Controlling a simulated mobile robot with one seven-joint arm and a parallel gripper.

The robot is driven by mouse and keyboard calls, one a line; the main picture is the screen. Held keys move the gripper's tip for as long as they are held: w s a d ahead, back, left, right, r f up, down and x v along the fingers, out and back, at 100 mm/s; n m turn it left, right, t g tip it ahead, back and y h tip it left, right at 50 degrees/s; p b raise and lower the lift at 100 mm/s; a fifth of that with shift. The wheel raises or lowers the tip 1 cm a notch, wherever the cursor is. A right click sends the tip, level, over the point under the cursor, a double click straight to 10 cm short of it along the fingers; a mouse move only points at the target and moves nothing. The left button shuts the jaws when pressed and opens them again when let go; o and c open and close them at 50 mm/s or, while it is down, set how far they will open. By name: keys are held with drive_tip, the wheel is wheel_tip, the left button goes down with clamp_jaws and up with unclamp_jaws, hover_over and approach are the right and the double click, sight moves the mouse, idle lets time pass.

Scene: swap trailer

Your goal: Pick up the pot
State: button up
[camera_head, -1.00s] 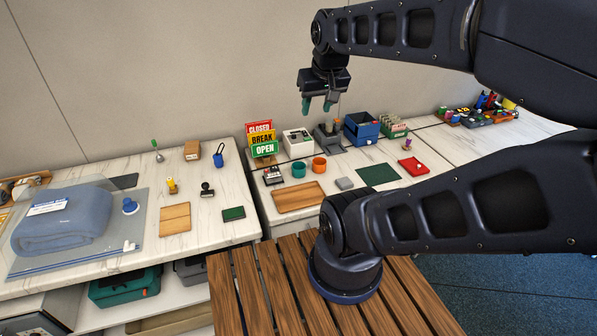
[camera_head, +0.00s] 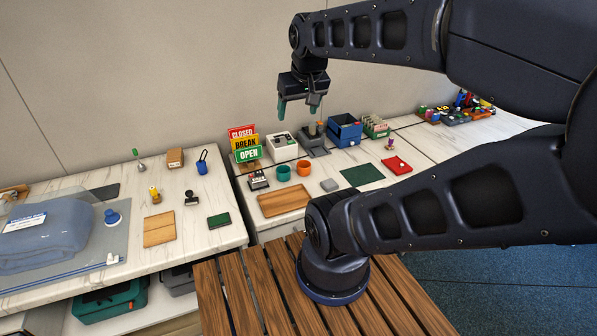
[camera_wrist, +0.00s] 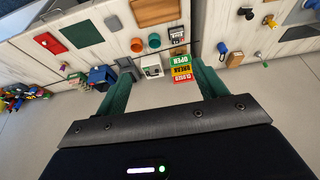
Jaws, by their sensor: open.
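Two small round pots stand on the marble-topped counter: a teal one (camera_head: 283,173) and an orange one (camera_head: 304,168) beside it. I cannot tell which one the task means. In the wrist view the orange pot (camera_wrist: 136,45) and the teal pot (camera_wrist: 153,41) show near the top centre. My gripper (camera_head: 299,108) hangs in the air above the back of the counter, well apart from both pots. Its green fingers are spread and empty; they also show in the wrist view (camera_wrist: 163,85).
Closed/break/open signs (camera_head: 246,144), a white box (camera_head: 282,145), a grey stand (camera_head: 313,140) and a blue bin (camera_head: 345,130) stand behind the pots. A wooden tray (camera_head: 284,200) and grey block (camera_head: 329,185) lie in front. A gap separates the left table (camera_head: 115,235).

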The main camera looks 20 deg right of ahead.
drive_tip(key=shift+o, duration=0.7)
